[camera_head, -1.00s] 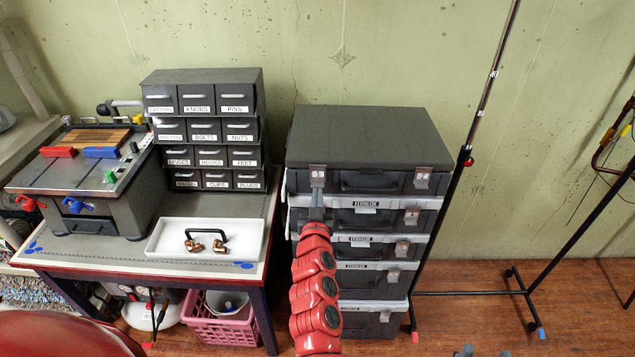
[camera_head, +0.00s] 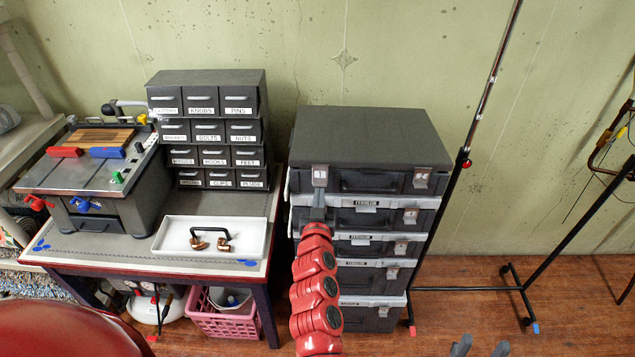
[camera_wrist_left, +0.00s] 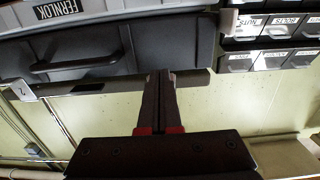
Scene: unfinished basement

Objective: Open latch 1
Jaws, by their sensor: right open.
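The top case (camera_head: 375,183) of a dark grey stack has two front latches. Latch 1 (camera_head: 320,175), at the left, has a pale plate marked 1. The latch at the right (camera_head: 421,178) also shows in the left wrist view (camera_wrist_left: 23,90), marked 2. My left gripper (camera_head: 318,200) is just below latch 1, its tips close to the case front. In the left wrist view its fingers (camera_wrist_left: 160,75) are together, with nothing visible between them. They cover part of the case front, and contact with the latch cannot be told. My right gripper (camera_head: 480,347) is open and empty at the bottom edge.
Lower cases (camera_head: 365,275) stand under the top case. A table (camera_head: 130,262) at the left bears a drawer cabinet (camera_head: 208,85), a machine (camera_head: 115,185) and a white tray (camera_head: 175,248) with a handle. A black stand (camera_head: 445,220) rises close to the stack's right.

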